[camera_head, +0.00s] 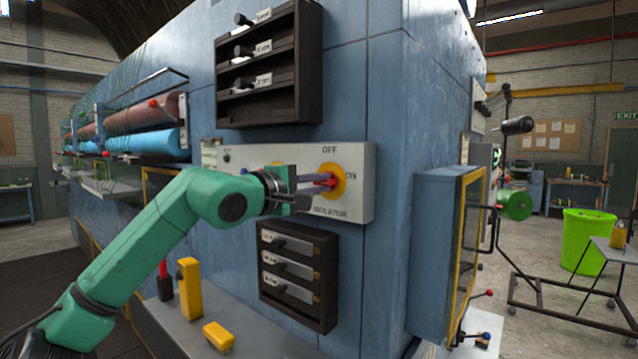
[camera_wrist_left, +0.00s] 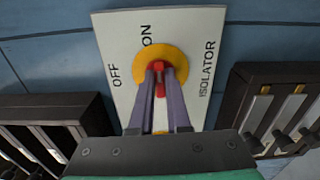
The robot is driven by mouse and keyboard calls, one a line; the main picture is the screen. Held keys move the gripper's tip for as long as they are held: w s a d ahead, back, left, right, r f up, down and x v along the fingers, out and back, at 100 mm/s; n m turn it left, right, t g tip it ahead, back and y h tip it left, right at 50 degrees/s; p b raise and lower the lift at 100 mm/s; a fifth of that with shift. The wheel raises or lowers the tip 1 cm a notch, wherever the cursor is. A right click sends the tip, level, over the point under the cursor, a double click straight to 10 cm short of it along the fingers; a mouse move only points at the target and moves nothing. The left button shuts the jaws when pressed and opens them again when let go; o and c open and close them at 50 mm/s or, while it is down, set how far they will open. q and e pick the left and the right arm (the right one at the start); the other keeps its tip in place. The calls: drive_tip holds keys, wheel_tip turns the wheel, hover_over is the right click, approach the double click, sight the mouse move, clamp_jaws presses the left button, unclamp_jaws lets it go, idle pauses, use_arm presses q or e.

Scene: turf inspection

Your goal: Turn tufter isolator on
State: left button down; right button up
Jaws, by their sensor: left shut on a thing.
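The isolator knob is a red handle (camera_head: 333,182) on a round yellow disc (camera_head: 340,172), mounted on a pale panel (camera_head: 360,205) with OFF above and ON to the right. My left gripper (camera_head: 326,182) reaches in from the left and is shut on the red handle. In the left wrist view the red handle (camera_wrist_left: 159,67) shows between the two purple-grey fingers (camera_wrist_left: 160,82), in front of the yellow disc (camera_wrist_left: 178,60). The handle lies about level in the head view, with one end toward ON. The fingers hide part of it. My right gripper is not in view.
Dark racks with labelled slots sit above (camera_head: 312,65) and below (camera_head: 328,275) the panel. A shelf below holds yellow blocks (camera_head: 190,290) and a red-topped tool (camera_head: 164,282). A yellow-edged blue box (camera_head: 440,250) juts out at right.

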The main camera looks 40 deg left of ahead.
use_arm(q)
drive_tip(key=shift+m, duration=0.4)
drive_tip(key=c, duration=0.9)
unclamp_jaws()
drive_tip(key=s+b, duration=0.5)
drive_tip(key=s, duration=0.2)
drive_tip(key=s+b, duration=0.5)
drive_tip(key=s, duration=0.2)
drive_tip(key=shift+s+d, duration=0.2)
drive_tip(key=shift+s, duration=0.1)
drive_tip(key=shift+f, duration=0.1)
